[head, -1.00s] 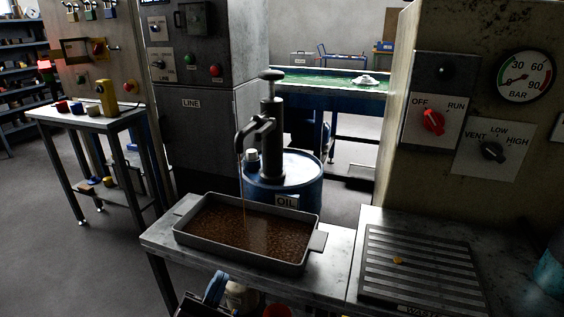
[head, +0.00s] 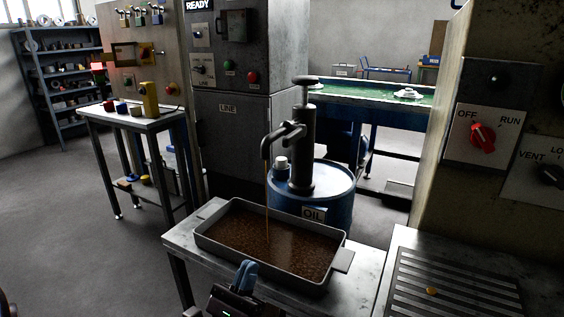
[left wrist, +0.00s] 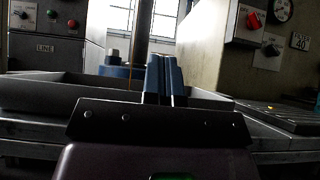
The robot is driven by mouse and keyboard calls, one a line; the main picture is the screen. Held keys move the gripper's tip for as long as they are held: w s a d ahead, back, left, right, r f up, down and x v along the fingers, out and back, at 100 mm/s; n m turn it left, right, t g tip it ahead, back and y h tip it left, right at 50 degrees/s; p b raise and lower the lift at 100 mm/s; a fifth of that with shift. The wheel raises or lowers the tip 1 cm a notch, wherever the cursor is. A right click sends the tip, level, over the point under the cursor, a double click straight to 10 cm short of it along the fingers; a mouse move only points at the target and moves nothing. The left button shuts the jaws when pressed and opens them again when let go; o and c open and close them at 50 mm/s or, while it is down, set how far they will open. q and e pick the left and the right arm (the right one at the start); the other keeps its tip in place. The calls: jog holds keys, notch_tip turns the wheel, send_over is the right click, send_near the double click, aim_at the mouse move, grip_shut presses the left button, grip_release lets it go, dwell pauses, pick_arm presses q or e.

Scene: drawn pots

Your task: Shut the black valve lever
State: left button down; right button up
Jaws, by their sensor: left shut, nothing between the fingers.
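The dark pump (head: 302,150) stands on the blue oil drum (head: 335,210), and its spout (head: 268,145) bends down to the left. A small dark lever-like part (head: 291,125) sits on top of the spout; I cannot tell its exact position. A thin brown stream (head: 267,200) runs from the spout into the grey tray (head: 211,243), which holds brown liquid. My left gripper (head: 245,272), with blue fingers, is shut and empty, low in front of the tray and apart from the lever. Its fingers also show in the left wrist view (left wrist: 164,78). My right gripper is not in view.
The tray stands on a metal bench (head: 178,240). A slatted waste grate (head: 455,290) is at the right, below a panel with a red OFF/RUN knob (head: 482,137). A grey LINE cabinet (head: 240,150) stands behind. Floor is clear at the left.

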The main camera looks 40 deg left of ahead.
pick_arm(q)
jog(key=p, duration=0.2)
send_near(291, 135)
jog(key=w+a+f, duration=0.1)
jog(key=w+f, duration=0.1)
jog(key=w, duration=0.1)
jog(key=shift+h, duration=0.3)
jog(key=r, duration=0.1)
jog(key=r+p, duration=0.1)
jog(key=r, duration=0.2)
jog(key=shift+w+a+r, duration=0.15)
jog(key=shift+w+r, duration=0.05)
jog(key=shift+w, duration=0.05)
